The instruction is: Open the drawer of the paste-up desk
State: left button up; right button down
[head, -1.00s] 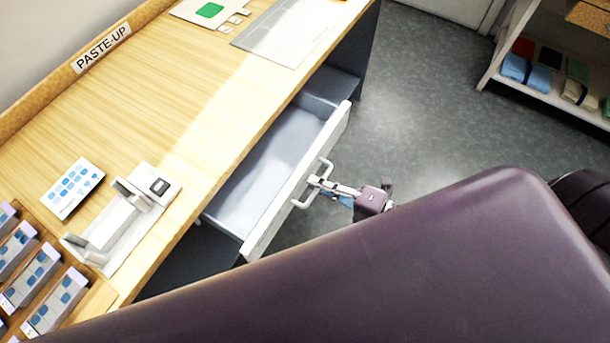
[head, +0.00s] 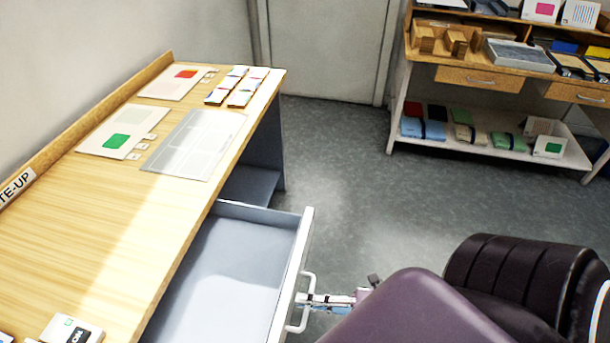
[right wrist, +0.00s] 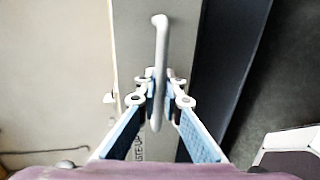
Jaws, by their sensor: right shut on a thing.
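The paste-up desk (head: 75,210) has a wooden top and stands at the left of the head view. Its drawer (head: 232,262) is pulled out, and the grey inside looks empty in the part I see. The drawer's white front carries a bar handle (head: 308,300). My right gripper (head: 312,299) is at this handle, shut on it. In the right wrist view the handle (right wrist: 160,60) runs between the two fingers (right wrist: 160,95). My left gripper is not in view.
On the desk top lie a grey gridded sheet (head: 195,145), cards with a green patch (head: 112,135) and a red patch (head: 172,84), and small stacks (head: 238,86). A shelf unit (head: 480,75) stands at the back right. The grey floor (head: 340,170) between is clear.

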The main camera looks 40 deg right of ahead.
jog(key=c, duration=2.3)
grip_release()
jog(key=shift+c, duration=0.2)
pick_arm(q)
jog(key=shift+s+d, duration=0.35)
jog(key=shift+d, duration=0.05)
pick_arm(e)
jog(key=shift+s+d, duration=0.15)
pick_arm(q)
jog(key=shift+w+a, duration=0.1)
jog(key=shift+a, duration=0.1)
pick_arm(e)
jog(key=v, duration=1.1)
jog(key=shift+s+d, duration=0.2)
jog(key=shift+s, duration=0.05)
